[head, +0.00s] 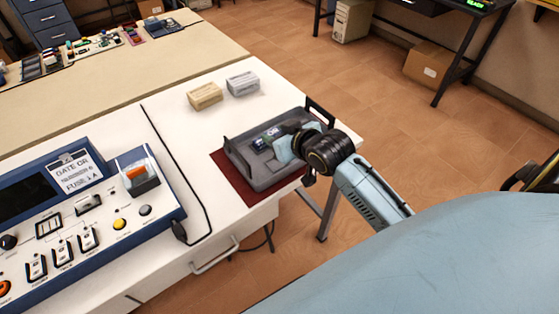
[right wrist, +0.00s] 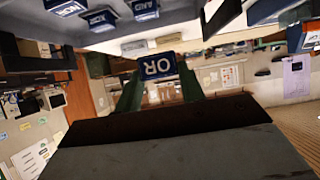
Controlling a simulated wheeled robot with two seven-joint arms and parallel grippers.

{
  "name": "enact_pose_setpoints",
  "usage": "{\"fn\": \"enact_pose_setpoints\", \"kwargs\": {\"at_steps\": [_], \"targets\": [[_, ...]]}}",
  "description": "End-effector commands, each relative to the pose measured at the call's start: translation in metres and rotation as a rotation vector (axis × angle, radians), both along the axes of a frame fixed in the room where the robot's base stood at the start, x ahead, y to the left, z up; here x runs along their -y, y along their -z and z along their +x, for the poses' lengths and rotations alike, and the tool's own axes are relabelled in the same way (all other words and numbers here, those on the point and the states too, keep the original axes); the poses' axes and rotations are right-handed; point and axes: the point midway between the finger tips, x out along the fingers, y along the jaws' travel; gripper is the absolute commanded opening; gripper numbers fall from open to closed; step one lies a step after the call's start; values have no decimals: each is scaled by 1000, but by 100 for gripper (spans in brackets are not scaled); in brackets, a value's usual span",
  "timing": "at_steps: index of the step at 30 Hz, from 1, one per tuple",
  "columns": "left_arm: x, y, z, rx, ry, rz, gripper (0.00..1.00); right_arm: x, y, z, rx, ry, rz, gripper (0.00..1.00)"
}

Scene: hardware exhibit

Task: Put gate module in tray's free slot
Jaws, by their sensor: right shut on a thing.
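The gate module (right wrist: 158,66) is a blue block with a white OR label, held between the two greenish fingers of my right gripper (right wrist: 158,90) in the right wrist view. In the head view my right gripper (head: 284,146) is over the dark grey tray (head: 262,178), shut on the module. The fingers and wrist hide much of the tray's right part, so I cannot tell its free slot or whether the module touches the tray. My left gripper is not in view.
The tray lies on a dark red mat (head: 232,172) at the white table's right edge. A tan box (head: 205,96) and a grey-white box (head: 243,84) stand behind it. A blue-framed control panel (head: 110,215) and a black cable lie to the left.

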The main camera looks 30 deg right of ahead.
Motion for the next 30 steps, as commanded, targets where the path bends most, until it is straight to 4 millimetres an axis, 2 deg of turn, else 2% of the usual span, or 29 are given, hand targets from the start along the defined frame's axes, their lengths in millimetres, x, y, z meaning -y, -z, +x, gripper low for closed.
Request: {"fn": "enact_pose_setpoints", "kwargs": {"at_steps": [3,9,12,17,24,30], "targets": [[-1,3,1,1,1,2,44,13,16,3,-2,6,4,5],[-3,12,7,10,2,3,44,14,55,3,-1,5,6,5],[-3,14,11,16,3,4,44,14,67,3,0,6,6,5],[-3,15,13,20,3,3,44,14,77,3,0,5,5,5],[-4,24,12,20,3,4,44,13,108,3,0,5,5,5],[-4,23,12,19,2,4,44,13,107,3,2,4,5,5]]}}
